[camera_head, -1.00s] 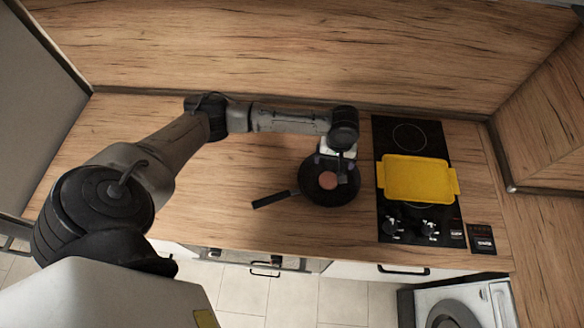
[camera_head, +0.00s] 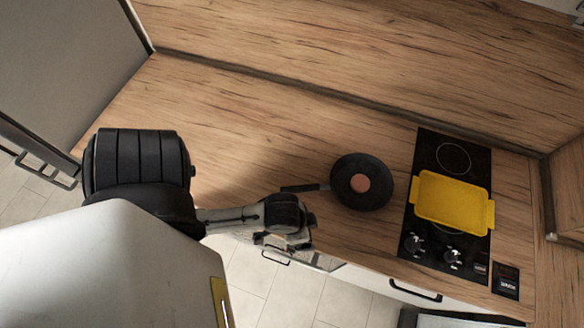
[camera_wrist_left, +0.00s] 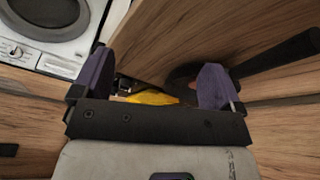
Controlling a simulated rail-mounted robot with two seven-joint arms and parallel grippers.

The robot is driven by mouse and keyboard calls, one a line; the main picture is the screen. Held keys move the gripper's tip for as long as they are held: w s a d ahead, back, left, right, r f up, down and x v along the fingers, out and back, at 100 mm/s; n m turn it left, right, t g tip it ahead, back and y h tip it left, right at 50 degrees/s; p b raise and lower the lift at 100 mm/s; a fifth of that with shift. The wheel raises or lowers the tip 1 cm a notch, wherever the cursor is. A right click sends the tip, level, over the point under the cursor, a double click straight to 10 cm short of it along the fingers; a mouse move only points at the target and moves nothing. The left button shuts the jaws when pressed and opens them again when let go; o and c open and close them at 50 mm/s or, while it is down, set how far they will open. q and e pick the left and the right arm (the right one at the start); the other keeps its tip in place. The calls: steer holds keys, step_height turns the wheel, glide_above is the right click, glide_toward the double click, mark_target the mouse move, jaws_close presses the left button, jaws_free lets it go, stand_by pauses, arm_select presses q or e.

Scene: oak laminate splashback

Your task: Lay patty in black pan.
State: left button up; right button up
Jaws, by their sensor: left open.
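The round brown patty (camera_head: 360,183) lies inside the black pan (camera_head: 376,201) on the wooden counter, left of the hob. The pan's handle points left. My left gripper (camera_head: 287,243) is near the counter's front edge, below and left of the pan, apart from it. In the left wrist view the two purple fingers of my left gripper (camera_wrist_left: 155,88) are spread wide with nothing between them. Part of the black pan (camera_wrist_left: 270,60) shows beyond the right finger. My right gripper is not in view.
A yellow tray (camera_head: 450,200) sits on the black hob (camera_head: 438,143), right of the pan. Knobs line the hob's front. A washing machine (camera_wrist_left: 48,20) shows in the left wrist view. The counter (camera_head: 230,110) left of the pan is clear.

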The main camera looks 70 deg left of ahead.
arm_select(q)
steer(key=s, duration=0.1)
steer(key=s+a, duration=0.1)
steer(key=a, duration=0.1)
steer(key=shift+s+r+y, duration=0.3)
steer(key=shift+s+y, duration=0.1)
